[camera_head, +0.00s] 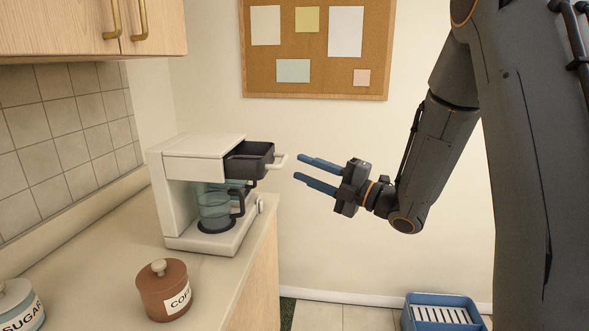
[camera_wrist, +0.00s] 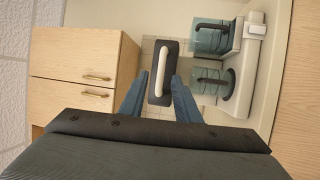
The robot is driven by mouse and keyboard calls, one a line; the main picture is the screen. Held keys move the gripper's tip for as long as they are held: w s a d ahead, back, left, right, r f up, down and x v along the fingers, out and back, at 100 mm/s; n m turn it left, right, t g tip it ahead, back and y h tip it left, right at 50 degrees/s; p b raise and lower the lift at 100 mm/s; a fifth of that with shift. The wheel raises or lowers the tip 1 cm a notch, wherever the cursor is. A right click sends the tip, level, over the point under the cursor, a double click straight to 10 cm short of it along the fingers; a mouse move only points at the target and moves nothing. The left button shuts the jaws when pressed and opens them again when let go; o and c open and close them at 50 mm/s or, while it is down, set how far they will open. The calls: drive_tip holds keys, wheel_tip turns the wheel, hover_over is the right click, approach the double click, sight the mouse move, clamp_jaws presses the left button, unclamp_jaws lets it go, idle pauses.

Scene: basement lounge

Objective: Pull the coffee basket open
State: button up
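The white coffee maker (camera_head: 204,195) stands on the counter. Its dark coffee basket (camera_head: 248,161) juts out from the upper front, and its inside shows from above. A white handle (camera_head: 278,160) is on the basket's front end. The basket (camera_wrist: 169,92) and its handle (camera_wrist: 158,72) also show in the wrist view. My gripper (camera_head: 299,166) is open and empty, its blue fingers pointing at the handle from the right with a small gap. In the wrist view the fingers (camera_wrist: 158,80) appear on either side of the basket's front.
A glass carafe (camera_head: 214,210) sits under the basket. A brown coffee canister (camera_head: 164,291) and a sugar canister (camera_head: 18,304) stand on the counter (camera_head: 110,245). Cabinets (camera_head: 85,27) hang above. A blue crate (camera_head: 441,312) is on the floor. The space around my gripper is clear.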

drive_tip(key=v, duration=0.2)
drive_tip(key=shift+s+d, duration=0.15)
drive_tip(key=shift+d, duration=0.05)
drive_tip(key=w+d+f+m+t+h, duration=0.1)
drive_tip(key=w+d+f+m+h, duration=0.35)
drive_tip(key=f+m+h, duration=0.4)
drive_tip(key=s+d+f+m+g+h, duration=0.3)
drive_tip(key=s+d+f+m+h, duration=0.25)
drive_tip(key=m, duration=0.35)
drive_tip(key=s+f+m+g, duration=0.1)
drive_tip(key=s+m+g, duration=0.2)
drive_tip(key=s, duration=0.5)
drive_tip(key=s+a+f+m+g+h, duration=0.1)
drive_tip(key=s+f+m+g, duration=0.1)
drive_tip(key=s, duration=0.6)
drive_tip(key=s+f+m+g+h, duration=0.1)
drive_tip(key=s+m+g, duration=0.3)
drive_tip(key=s, duration=0.4)
drive_tip(key=shift+a+f+m, duration=0.2)
drive_tip(key=shift+f+m, duration=0.55)
